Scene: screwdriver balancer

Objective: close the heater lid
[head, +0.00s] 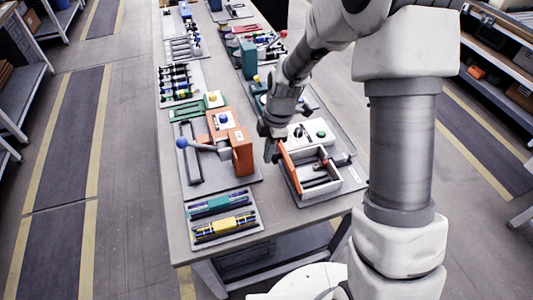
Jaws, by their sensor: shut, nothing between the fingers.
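The heater looks to be the light-walled open box (343,181) on a grey tray at the right side of the table. Several dark, rod-like items lie inside it. An orange panel (289,168), apparently its lid, stands raised along the box's left side, so the box is open on top. My gripper (270,158) points down just left of the panel's far end. It is shut and empty. I cannot tell whether it touches the panel.
An orange block fixture (241,150) with a blue-knobbed lever (182,143) stands close to the left of my gripper. A green-buttoned white unit (320,134) sits behind the box. A tray of teal and yellow parts (223,217) lies at the front left.

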